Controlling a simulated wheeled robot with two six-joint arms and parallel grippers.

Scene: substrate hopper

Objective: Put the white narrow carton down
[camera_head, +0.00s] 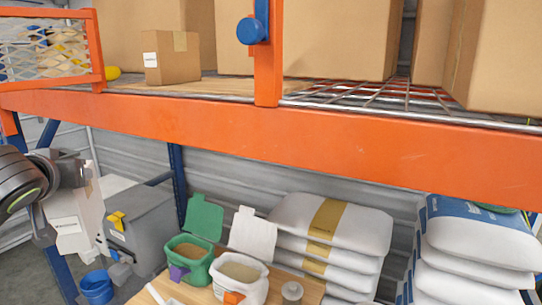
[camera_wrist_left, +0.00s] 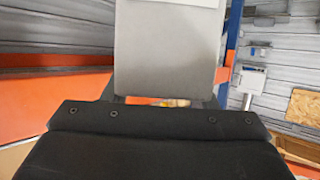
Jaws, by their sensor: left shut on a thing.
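The white narrow carton (camera_head: 77,219) hangs upright at the left of the head view, with a pale label on its front. My left gripper (camera_head: 82,178) comes in from the left and is shut on its upper part. In the left wrist view the carton (camera_wrist_left: 166,52) fills the top middle as a plain grey-white face, between the fingers of my left gripper (camera_wrist_left: 165,97). The carton's underside and what lies directly beneath it are hard to make out. My right gripper is in neither view.
An orange shelf beam (camera_head: 300,143) crosses the view, with cardboard boxes (camera_head: 172,58) above. A grey bin with a yellow latch (camera_head: 150,226) stands right of the carton, a blue bucket (camera_head: 97,288) below. Open green (camera_head: 192,262) and white tubs (camera_head: 240,280) and stacked sacks (camera_head: 335,228) are farther right.

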